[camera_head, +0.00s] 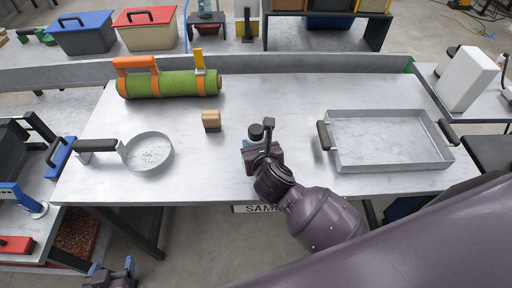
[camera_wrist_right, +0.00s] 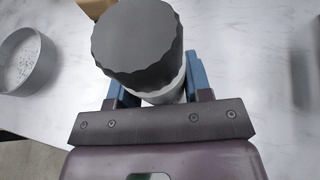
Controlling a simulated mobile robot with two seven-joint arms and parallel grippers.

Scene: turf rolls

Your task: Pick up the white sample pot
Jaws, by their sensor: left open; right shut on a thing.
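The white sample pot has a dark grey ridged lid (camera_wrist_right: 138,45), and a strip of its white body (camera_wrist_right: 170,95) shows below the lid in the right wrist view. My right gripper (camera_head: 256,145) is shut on the pot, with a blue finger on either side of it. In the head view the dark lid (camera_head: 256,132) shows at the gripper, over the middle of the white table (camera_head: 250,95). I cannot tell whether the pot touches the table. My left gripper (camera_head: 112,276) is open and empty, low at the bottom left, off the table.
A wooden block (camera_head: 211,121) stands left of the right gripper. A round pan (camera_head: 149,152) lies at the left and a metal tray (camera_head: 388,140) with dark handles at the right. A green turf roll (camera_head: 175,84) with orange bands lies at the back left.

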